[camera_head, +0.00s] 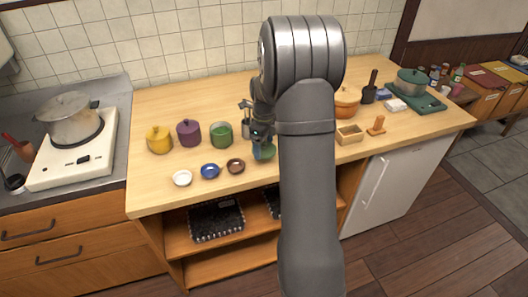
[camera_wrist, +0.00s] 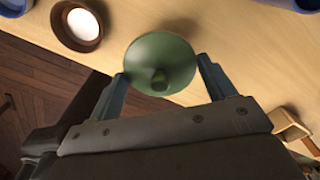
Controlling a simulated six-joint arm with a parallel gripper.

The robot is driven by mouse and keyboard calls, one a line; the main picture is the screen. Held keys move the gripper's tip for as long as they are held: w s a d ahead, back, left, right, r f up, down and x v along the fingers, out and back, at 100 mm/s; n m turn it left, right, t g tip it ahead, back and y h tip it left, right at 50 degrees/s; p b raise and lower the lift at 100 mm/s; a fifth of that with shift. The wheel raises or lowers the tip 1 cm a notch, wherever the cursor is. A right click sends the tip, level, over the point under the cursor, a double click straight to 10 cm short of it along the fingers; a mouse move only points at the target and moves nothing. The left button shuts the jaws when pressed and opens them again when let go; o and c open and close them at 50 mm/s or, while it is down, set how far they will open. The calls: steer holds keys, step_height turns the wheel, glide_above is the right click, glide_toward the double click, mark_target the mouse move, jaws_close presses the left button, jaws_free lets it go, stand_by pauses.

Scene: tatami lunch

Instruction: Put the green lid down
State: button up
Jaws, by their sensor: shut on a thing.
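The green lid (camera_wrist: 160,50) is round, with a small knob facing the wrist camera. My gripper (camera_wrist: 162,68) is shut on it, with one finger at each side of its rim. In the head view the green lid (camera_head: 266,151) shows partly below my gripper (camera_head: 262,138), over the wooden counter (camera_head: 205,193). I cannot tell whether it touches the counter. A green pot (camera_head: 221,135) stands uncovered to the left of my gripper.
Lidded yellow (camera_head: 159,140) and purple (camera_head: 189,133) pots stand further left. White (camera_head: 182,178), blue (camera_head: 210,171) and brown (camera_head: 236,166) bowls line the front edge. A wooden box (camera_head: 349,134) is to the right. My arm hides part of the counter.

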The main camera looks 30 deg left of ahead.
mark_target(264, 148)
steer(key=shift+f, duration=1.85)
steer(key=shift+f, duration=0.1)
steer(key=o, duration=1)
step_height(264, 148, up, 12)
steer(key=shift+r, duration=0.15)
steer(key=shift+f, duration=4.2)
